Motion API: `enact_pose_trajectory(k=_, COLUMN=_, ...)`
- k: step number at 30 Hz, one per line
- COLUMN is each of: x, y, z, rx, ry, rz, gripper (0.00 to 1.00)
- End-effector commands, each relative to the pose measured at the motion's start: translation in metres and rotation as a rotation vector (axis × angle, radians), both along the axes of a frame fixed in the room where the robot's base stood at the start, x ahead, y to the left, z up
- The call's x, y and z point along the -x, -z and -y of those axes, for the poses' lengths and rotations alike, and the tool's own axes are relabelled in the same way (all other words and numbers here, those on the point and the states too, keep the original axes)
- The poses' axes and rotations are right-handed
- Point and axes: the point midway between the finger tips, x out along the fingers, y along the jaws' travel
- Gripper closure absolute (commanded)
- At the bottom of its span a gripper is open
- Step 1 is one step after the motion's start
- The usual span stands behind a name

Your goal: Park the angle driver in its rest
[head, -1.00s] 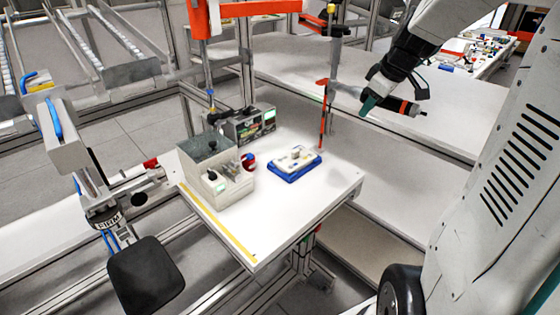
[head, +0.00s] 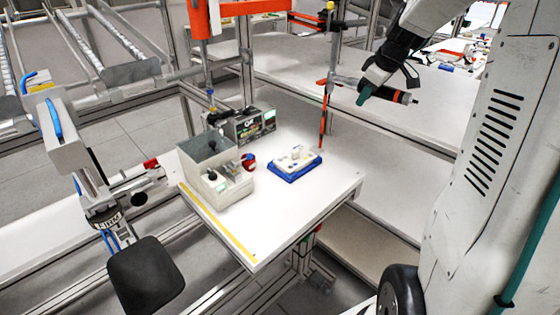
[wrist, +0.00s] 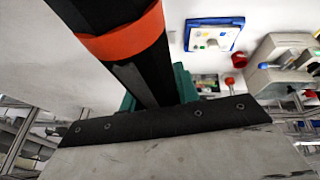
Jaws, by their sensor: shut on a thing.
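My gripper (head: 364,96) is shut on the angle driver (head: 385,92), a slim dark tool with an orange band and a grey end pointing left. It holds the driver roughly level in the air, beyond the back right of the white table. In the wrist view the driver (wrist: 155,75) crosses between the teal fingers (wrist: 158,90); its ends run out of frame or are hidden. A thin orange-red upright (head: 322,115) with a small bracket on top stands close to the driver's left end in the picture. I cannot tell whether they touch or whether it is the rest.
The white table (head: 290,215) carries a blue tray (head: 292,176) with a pale part, a grey box machine (head: 213,172) and a dark control unit (head: 253,125). An orange overhead fixture (head: 240,7) hangs behind.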

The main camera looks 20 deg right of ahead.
Motion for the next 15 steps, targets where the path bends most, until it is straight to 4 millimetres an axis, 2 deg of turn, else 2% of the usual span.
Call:
enact_pose_trajectory(k=9, x=0.0003, y=0.0003, z=0.0001, rx=0.000, ry=0.000, rz=0.000, gripper=1.00)
enact_pose_trajectory(k=10, x=0.0004, y=0.0003, z=0.0000, rx=0.000, ry=0.000, rz=0.000, gripper=0.66)
enact_pose_trajectory(k=12, x=0.0004, y=0.0003, z=0.0000, rx=0.000, ry=0.000, rz=0.000, gripper=0.46)
enact_pose_trajectory(k=13, x=0.0004, y=0.0003, z=0.0000, rx=0.000, ry=0.000, rz=0.000, gripper=0.43)
enact_pose_trajectory(k=15, x=0.0004, y=0.0003, z=-0.0001, rx=0.000, ry=0.000, rz=0.000, gripper=0.43)
